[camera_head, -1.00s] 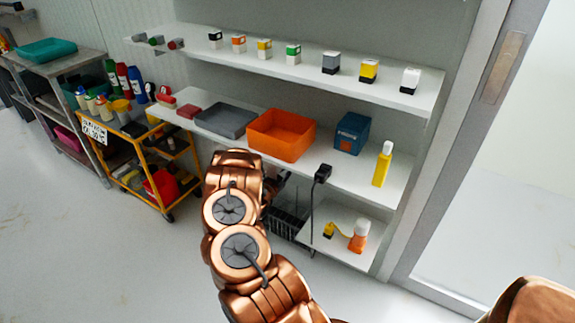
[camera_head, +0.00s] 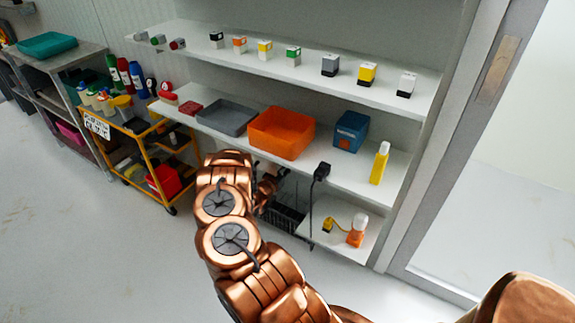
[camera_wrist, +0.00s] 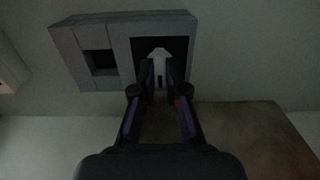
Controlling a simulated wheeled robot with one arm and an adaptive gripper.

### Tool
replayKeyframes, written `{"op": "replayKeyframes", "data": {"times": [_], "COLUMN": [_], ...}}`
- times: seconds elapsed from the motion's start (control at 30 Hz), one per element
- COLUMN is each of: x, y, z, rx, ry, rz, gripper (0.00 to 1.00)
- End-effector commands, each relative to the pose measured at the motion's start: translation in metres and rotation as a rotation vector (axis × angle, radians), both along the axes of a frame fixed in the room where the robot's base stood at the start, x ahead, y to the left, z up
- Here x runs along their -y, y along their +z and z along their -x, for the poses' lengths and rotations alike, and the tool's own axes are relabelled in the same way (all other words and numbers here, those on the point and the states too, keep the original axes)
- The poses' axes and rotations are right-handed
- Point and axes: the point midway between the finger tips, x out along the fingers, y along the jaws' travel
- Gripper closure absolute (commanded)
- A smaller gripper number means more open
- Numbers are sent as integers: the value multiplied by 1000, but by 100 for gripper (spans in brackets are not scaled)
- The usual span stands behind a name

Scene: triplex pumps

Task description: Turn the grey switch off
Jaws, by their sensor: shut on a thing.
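The grey switch (camera_wrist: 122,45) is a box on a pale surface at the top of the wrist view. It has a small dark square opening on the left and a larger dark recess on the right. A light grey, arrow-shaped lever (camera_wrist: 159,54) sits in that recess. My gripper (camera_wrist: 160,72) has its two dark fingers closed on the lever from either side, and they hide its lower part. In the head view the gripper is hidden behind my copper arm, by the shelves. I cannot make out this switch there.
White shelves hold a grey tray (camera_head: 226,118), an orange bin (camera_head: 282,132), a blue box (camera_head: 350,131) and a yellow bottle (camera_head: 380,164). A black wire basket (camera_head: 283,214) is close beside my arm. A yellow cart (camera_head: 137,160) stands left. The floor at left is clear.

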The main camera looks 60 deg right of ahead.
Motion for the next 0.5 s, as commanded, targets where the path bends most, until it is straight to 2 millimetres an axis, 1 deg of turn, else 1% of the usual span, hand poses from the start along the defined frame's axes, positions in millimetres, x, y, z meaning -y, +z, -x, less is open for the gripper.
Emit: {"op": "replayKeyframes", "data": {"times": [0.27, 0.3, 0.5], "x": [-1, -1, 0], "y": [-1, -1, -1], "z": [0, 0, 0], "rx": [-3, -3, -2], "ry": [1, 2, 1], "rz": [-2, -2, -1], "gripper": [100, 86, 65]}}
